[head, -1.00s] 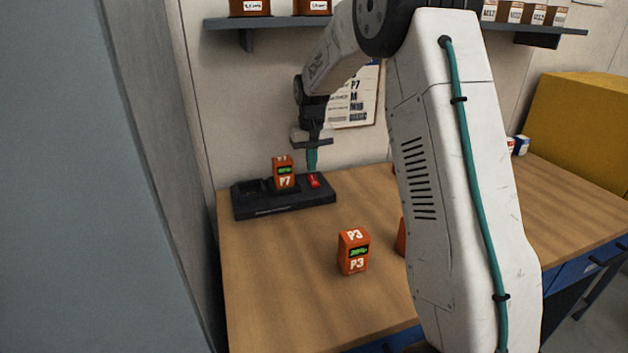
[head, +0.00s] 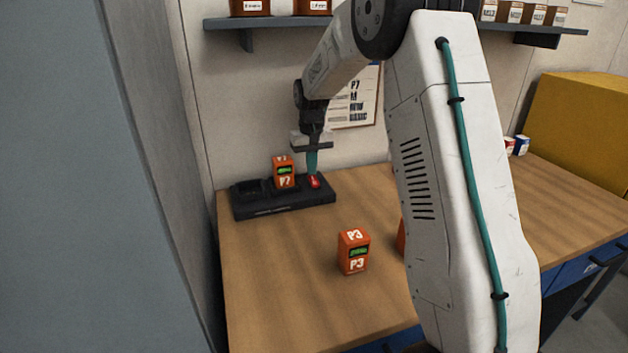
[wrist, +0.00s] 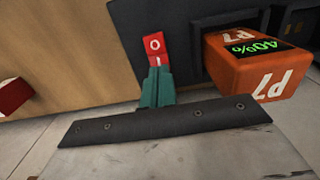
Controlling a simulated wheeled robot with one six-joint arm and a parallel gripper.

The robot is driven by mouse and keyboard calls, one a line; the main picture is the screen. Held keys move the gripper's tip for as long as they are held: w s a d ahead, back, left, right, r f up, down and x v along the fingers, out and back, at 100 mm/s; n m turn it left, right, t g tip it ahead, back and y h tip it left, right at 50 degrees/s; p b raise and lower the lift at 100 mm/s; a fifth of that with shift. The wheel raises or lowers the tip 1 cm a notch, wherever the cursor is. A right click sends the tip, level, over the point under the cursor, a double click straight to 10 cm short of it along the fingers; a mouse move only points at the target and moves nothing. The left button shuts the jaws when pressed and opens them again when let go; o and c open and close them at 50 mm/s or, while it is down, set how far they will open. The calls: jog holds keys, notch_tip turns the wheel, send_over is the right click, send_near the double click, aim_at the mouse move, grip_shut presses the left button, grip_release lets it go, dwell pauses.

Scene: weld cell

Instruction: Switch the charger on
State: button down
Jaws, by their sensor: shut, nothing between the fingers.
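The black charger (head: 270,207) stands at the far left of the wooden bench. Its red rocker switch (head: 315,181), marked O and I, is on the charger's right part and also shows in the wrist view (wrist: 154,46). An orange battery marked P7 (head: 284,173) sits upright in the charger; its display reads 40% in the wrist view (wrist: 258,60). My gripper (head: 312,172) is shut and empty, pointing down at the switch. In the wrist view its teal fingertips (wrist: 157,75) cover the switch's I end; whether they touch it I cannot tell.
An orange battery marked P3 (head: 353,252) stands on the bench (head: 290,290) in front of the charger. Another orange item is mostly hidden behind my arm. A shelf (head: 280,21) runs along the wall above. A yellow box (head: 580,125) stands at the back right.

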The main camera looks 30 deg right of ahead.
aim_at(312, 177)
jog(key=shift+f, duration=0.55)
jog(key=shift+r, duration=3.55)
jog(key=shift+f, duration=0.1)
